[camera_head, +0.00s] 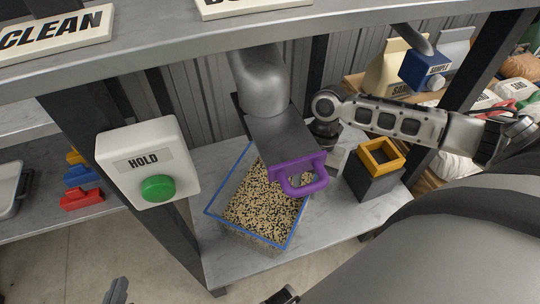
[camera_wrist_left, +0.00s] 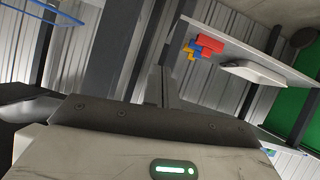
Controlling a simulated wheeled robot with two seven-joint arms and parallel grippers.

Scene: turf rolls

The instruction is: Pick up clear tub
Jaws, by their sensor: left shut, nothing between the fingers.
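The clear tub (camera_head: 222,222) has a blue rim and is filled with pale and dark grains. It stands on the grey lower shelf, partly under a grey chute with a purple handle. A blue rim (camera_wrist_left: 50,14) at the top left of the left wrist view looks like the same tub's. My left gripper (camera_head: 117,291) shows at the bottom left edge of the head view, well apart from the tub, to its lower left. Its fingers also show in the left wrist view (camera_wrist_left: 166,88), closed together and empty. My right gripper is not in view.
The chute's purple handle (camera_head: 299,176) overhangs the tub's back right. A dark block with a yellow square frame (camera_head: 381,157) stands to its right. A white HOLD box (camera_head: 148,162) with a green button is on the post at left. Red, blue and yellow pieces (camera_head: 82,198) lie on the left shelf.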

